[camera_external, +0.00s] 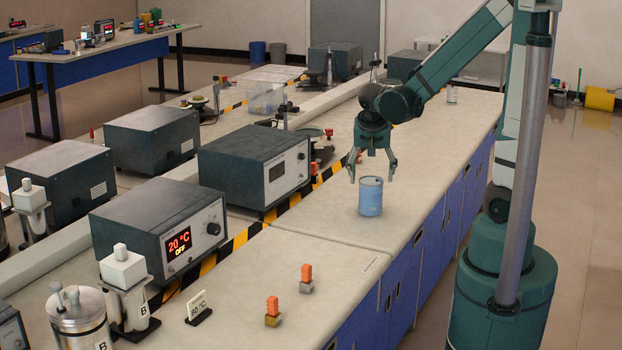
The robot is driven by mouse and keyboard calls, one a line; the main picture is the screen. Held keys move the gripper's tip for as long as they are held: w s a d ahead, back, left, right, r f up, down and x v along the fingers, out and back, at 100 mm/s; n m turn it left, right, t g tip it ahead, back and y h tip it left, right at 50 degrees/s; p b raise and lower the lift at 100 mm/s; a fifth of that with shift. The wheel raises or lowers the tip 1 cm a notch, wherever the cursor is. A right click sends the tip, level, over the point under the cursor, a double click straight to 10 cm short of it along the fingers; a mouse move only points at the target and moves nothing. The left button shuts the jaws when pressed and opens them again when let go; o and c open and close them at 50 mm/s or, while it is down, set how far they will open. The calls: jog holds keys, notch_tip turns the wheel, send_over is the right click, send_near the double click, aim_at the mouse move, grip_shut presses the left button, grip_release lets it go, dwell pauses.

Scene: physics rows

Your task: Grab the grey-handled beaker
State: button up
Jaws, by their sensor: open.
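A light-blue beaker-like cup (370,200) stands upright on the pale bench top (335,225), near the middle of the view. No grey handle can be made out on it at this size. My gripper (372,174) points down just above the cup, with its two fingers spread to the left and right of the rim. The gripper is open and holds nothing. Whether a fingertip touches the cup cannot be told from this angle.
A dark box with a dial (255,165) stands left of the cup, and a heater reading 20 °C OFF (165,232) is nearer. Two small orange-topped blocks (272,308) (306,276) stand on the near bench. Bench around the cup is clear; its edge lies right.

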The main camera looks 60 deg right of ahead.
jog(key=shift+a+b+x, duration=0.2)
jog(key=shift+b+x, duration=0.5)
jog(key=shift+x, duration=0.8)
jog(key=shift+b+x, duration=0.35)
jog(key=shift+x, duration=0.85)
jog(key=c, duration=1.2)
jog(key=shift+r, duration=0.2)
jog(key=shift+r+p, duration=1.6)
jog(key=shift+r, duration=3.25)
